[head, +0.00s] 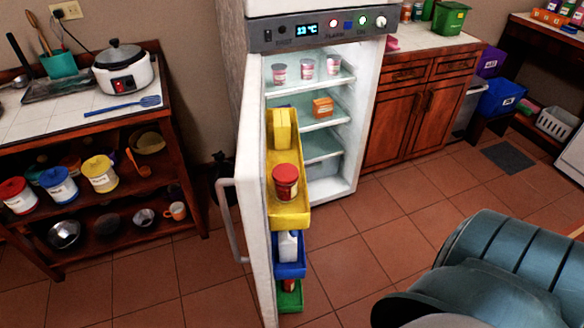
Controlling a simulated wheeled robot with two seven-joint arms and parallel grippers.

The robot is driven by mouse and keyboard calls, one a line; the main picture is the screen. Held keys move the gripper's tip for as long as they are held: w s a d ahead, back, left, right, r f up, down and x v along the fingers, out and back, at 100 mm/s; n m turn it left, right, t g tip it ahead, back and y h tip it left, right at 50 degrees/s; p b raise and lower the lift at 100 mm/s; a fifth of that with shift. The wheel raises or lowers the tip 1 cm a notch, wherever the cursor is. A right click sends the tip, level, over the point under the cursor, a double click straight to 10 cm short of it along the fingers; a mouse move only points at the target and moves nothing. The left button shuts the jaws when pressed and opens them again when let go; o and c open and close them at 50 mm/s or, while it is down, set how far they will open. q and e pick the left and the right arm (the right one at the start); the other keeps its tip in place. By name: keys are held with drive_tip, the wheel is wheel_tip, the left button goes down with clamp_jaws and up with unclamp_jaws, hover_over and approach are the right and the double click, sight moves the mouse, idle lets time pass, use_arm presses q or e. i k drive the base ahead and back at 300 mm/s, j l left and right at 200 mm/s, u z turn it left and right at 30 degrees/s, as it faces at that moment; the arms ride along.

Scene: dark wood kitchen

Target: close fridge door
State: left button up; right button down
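The fridge (310,190) stands in the middle of the head view. Its white door (247,200) is open wide, swung out toward me on the left side of the fridge. A grey handle (232,222) runs down the door's outer side. The door's inside has a yellow bin (291,214) with a red jar and a yellow carton, a blue bin (291,270) with a white bottle, and a green bin (291,298) with a red item. Neither gripper shows; a dark teal rounded part of mine fills the lower right.
A dark wood shelf unit (128,122) with a rice cooker, jars and bowls stands left. Fridge shelves hold small cups and an orange box (322,107). Wooden cabinets (415,110) stand right of the fridge. Tiled floor (395,230) is clear right of the door.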

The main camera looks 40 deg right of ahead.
sight(263, 217)
drive_tip(key=i+j+z, duration=0.15)
drive_tip(key=z, duration=0.25)
drive_tip(key=i+j+z, duration=0.1)
drive_tip(key=j+z, duration=0.3)
drive_tip(key=i+j+z, duration=0.1)
drive_tip(key=j+z, duration=0.65)
drive_tip(key=k+j+z, duration=0.2)
drive_tip(key=k+l, duration=0.1)
